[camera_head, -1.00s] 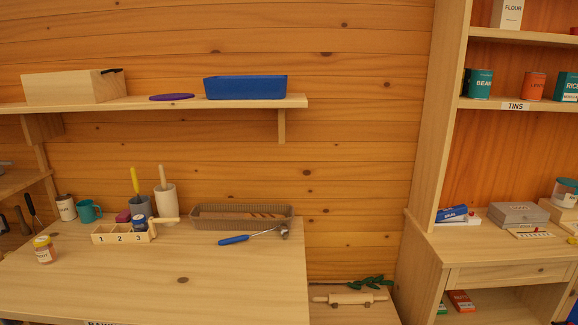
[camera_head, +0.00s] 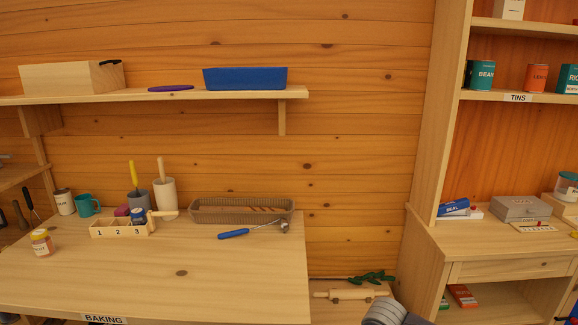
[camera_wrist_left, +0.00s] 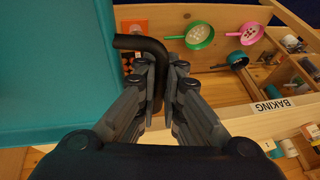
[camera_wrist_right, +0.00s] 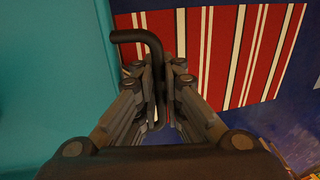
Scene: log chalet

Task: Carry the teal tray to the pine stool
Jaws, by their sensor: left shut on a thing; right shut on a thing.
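The teal tray (camera_wrist_left: 55,70) fills the left side of the left wrist view, and it also fills the left side of the right wrist view (camera_wrist_right: 50,80). My left gripper (camera_wrist_left: 160,80) is shut on a dark bent handle (camera_wrist_left: 142,43) at the tray's edge. My right gripper (camera_wrist_right: 155,85) is shut on a like dark handle (camera_wrist_right: 137,36) at the tray's edge. The head view shows neither the tray nor the grippers; a grey part of my arm shows at its bottom edge. I see no pine stool in any view.
A workbench (camera_head: 240,280) labelled BAKING stands ahead, with a basket (camera_head: 240,211) and a blue-handled tool (camera_head: 235,234). Pans (camera_wrist_left: 200,35) lie on its lower shelf, close to my left gripper. A shelving unit (camera_head: 430,160) stands right. A striped rug (camera_wrist_right: 230,50) lies below my right gripper.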

